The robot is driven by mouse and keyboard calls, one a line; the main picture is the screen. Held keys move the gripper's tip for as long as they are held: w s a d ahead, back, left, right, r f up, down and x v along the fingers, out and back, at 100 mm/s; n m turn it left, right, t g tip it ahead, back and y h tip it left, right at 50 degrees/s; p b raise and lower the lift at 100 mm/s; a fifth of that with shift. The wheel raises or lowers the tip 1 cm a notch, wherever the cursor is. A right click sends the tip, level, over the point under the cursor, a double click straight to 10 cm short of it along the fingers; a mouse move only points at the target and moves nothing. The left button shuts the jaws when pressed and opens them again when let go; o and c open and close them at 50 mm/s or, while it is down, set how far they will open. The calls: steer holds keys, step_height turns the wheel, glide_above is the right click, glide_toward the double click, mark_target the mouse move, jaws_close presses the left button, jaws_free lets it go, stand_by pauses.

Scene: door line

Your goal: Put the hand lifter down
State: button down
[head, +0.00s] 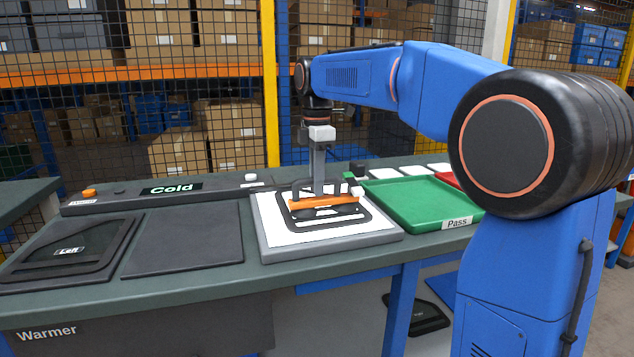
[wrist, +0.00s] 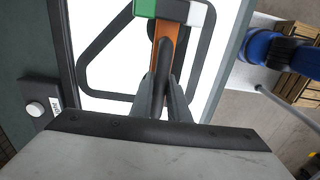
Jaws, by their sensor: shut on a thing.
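The hand lifter is an orange bar (head: 323,202) with a dark handle and dark cups below, over a dark door panel frame (head: 335,222). The frame lies on a white lit plate (head: 272,232). My gripper (head: 320,188) points straight down at the lifter. In the wrist view my gripper (wrist: 166,92) is shut on the lifter's dark handle, with the orange bar (wrist: 181,42) beyond it. A green block and a white block show at the bar's far end. Whether the cups touch the frame, I cannot tell.
A green tray (head: 398,220) marked Pass stands right of the plate, with a red tray (head: 447,179) behind it. Left are an empty dark mat (head: 187,240) and a dark panel (head: 72,247) labelled Left. A control strip (head: 120,200) showing Cold runs behind. Mesh fencing stands beyond.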

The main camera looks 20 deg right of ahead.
steer(key=shift+f, duration=0.1)
steer(key=c, duration=1.7)
jaws_free()
step_height(320, 180, up, 12)
steer(key=shift+r, duration=0.1)
steer(key=shift+s, duration=0.1)
steer(key=s+d+f+m+t, duration=0.1)
steer(key=s+d+f+m, duration=0.1)
steer(key=s+f+m, duration=0.4)
steer(key=s+d+f+m+t, duration=0.2)
steer(key=s+f+m, duration=0.4)
steer(key=s+f, duration=0.9)
steer(key=s+d+f+m+t, duration=0.1)
steer(key=s+d+f+m, duration=0.2)
steer(key=s+f+m, duration=0.3)
steer(key=shift+s+f+t, duration=0.2)
steer(key=shift+s+f, duration=1.1)
steer(key=shift+s, duration=0.3)
steer(key=shift+s+f+t, duration=0.2)
steer(key=shift+s+f, duration=1.1)
steer(key=shift+s, duration=0.25)
